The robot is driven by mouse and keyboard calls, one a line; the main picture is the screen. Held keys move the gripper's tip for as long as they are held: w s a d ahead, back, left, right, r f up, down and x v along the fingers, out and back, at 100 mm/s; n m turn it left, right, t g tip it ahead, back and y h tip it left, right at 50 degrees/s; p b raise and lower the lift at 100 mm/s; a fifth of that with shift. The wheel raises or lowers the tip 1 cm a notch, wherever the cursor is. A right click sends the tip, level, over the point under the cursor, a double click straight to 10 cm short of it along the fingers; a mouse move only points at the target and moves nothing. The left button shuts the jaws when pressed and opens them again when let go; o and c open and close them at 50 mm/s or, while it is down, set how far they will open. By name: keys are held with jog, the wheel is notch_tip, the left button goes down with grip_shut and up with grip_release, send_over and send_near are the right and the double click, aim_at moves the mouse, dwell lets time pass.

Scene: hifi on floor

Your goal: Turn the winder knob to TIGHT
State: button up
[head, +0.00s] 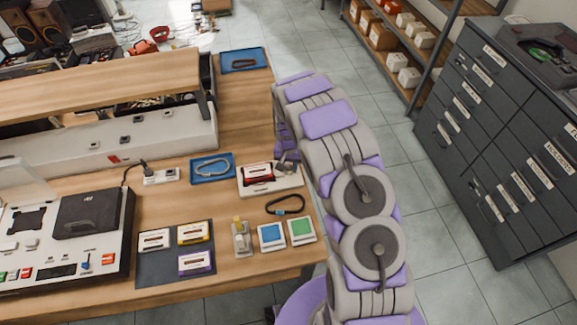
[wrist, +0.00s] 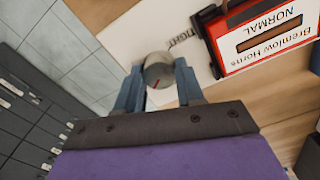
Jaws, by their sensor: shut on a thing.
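The winder knob (wrist: 159,73) is a round grey knob with a short red line on its face, standing on a white plate (wrist: 130,35). Dark lettering, upside down and partly hidden, is printed beside it. My gripper (wrist: 159,69) is shut on the knob, one blue-grey finger on each side. The red line points away from the lettering, toward the lower part of the wrist view. In the head view my gripper (head: 287,164) is at the plate's back right, and the knob is hidden.
A blue tray (head: 212,181) with a pale loop lies left of the plate. A black belt (head: 285,204) lies in front, near blue and green squares (head: 271,235). Cassettes lie on a dark mat (head: 150,268). The table's right edge runs under my arm, and dark drawers (head: 500,130) stand right.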

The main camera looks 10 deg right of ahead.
aim_at(288, 167)
jog(key=m, duration=0.4)
jog(key=shift+s+f+m+b, duration=0.15)
jog(key=shift+s+m+b, duration=0.05)
jog(key=shift+m+b, duration=0.2)
dwell(0.4)
jog(key=o, duration=1)
jog(key=shift+w+a, duration=0.1)
jog(key=shift+o, duration=0.2)
notch_tip(288, 167, up, 18)
jog(key=p, duration=0.1)
jog(key=shift+f+p, duration=0.25)
jog(key=shift+p, duration=0.1)
jog(key=shift+w, duration=0.1)
